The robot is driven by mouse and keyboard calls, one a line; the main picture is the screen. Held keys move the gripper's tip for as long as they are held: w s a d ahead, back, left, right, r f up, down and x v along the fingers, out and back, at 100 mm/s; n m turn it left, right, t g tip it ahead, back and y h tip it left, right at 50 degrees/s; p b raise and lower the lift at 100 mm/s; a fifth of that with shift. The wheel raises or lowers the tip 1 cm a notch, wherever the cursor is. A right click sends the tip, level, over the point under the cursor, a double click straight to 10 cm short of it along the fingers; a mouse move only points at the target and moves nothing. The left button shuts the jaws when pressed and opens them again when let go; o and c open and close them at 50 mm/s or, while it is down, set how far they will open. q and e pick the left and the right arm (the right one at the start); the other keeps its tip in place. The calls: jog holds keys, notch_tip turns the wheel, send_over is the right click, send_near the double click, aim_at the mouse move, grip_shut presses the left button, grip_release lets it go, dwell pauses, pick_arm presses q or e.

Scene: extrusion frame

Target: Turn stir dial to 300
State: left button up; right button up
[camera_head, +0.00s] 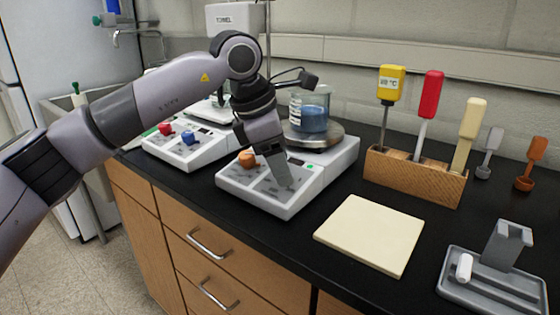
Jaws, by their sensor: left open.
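A white hotplate stirrer (316,182) with a grey front panel stands on the black bench. An orange dial (247,159) shows at the left of its panel. My left gripper (284,180) reaches down over the right part of this panel, with its fingertips low over or at the panel. It is open, though the gap between the fingers hardly shows. Any dial under the fingertips is hidden, and I cannot tell whether they touch one. I cannot make out a dial reading. My right gripper is not in view.
A beaker of blue liquid (310,118) stands on the stirrer's plate, close behind my gripper. A second stirrer (183,150) with red and blue dials is at left. A wooden rack (414,176) with tools, a cream pad (370,234) and a grey stand (493,284) are at right.

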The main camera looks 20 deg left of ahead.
pick_arm(q)
jog(key=v, duration=0.7)
jog(key=shift+s+f, duration=0.1)
jog(key=shift+f, duration=0.05)
